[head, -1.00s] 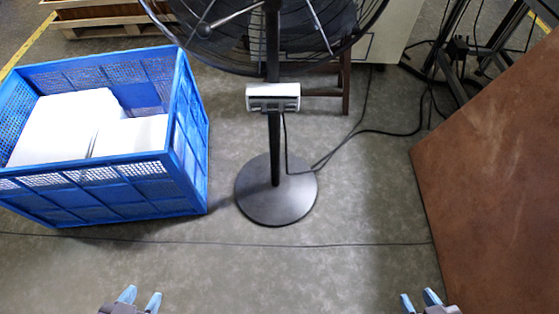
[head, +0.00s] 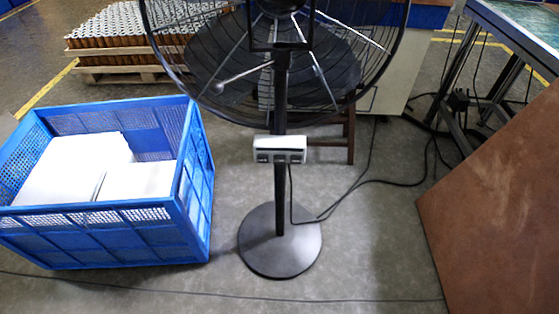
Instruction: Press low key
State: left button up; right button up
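A large black pedestal fan (head: 280,80) stands ahead of me on a round black base (head: 280,243). A small white control box (head: 280,149) is fixed to its pole below the fan cage. Dark keys show along the lower front of the box, but they are too small to tell which is the low key. Neither of my grippers is in the head view now.
A blue crate (head: 110,238) with white boxes (head: 75,172) stands at the left. A brown panel (head: 500,205) fills the right side. A black cable (head: 375,183) runs from the fan to the right, and another crosses the floor in front. Stacked cartridges on a pallet (head: 115,45) stand behind.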

pick_arm(q)
grip_shut()
dwell(1.4)
